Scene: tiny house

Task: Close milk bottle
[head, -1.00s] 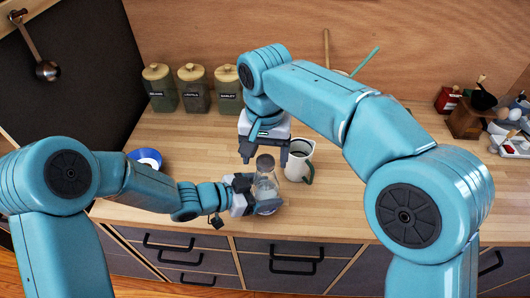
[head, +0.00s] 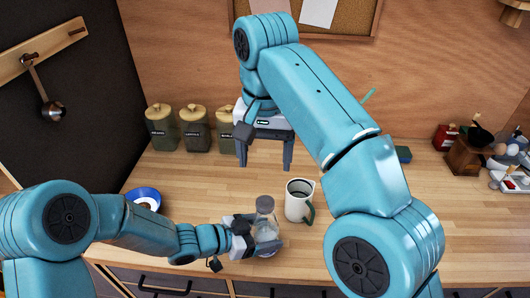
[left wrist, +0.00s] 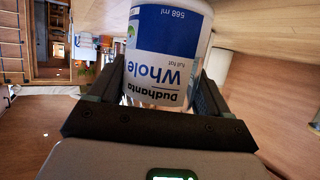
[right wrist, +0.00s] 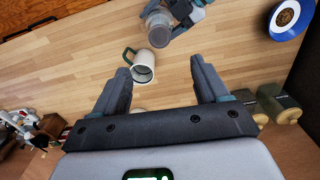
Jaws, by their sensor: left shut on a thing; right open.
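My left gripper (head: 252,236) is shut around the bottle's body from the left. My right gripper (head: 265,165) is open and empty, raised behind and above the bottle, clear of it. The bottle also shows from above in the right wrist view (right wrist: 157,30), beyond the open fingers (right wrist: 160,78). I cannot tell how firmly the top sits.
A white mug (head: 298,203) with a green handle stands just right of the bottle. A blue-rimmed bowl (head: 145,196) is at the left. Several lidded canisters (head: 195,133) line the back wall. A wooden holder and egg tray (head: 510,165) are far right. The counter's middle is mostly clear.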

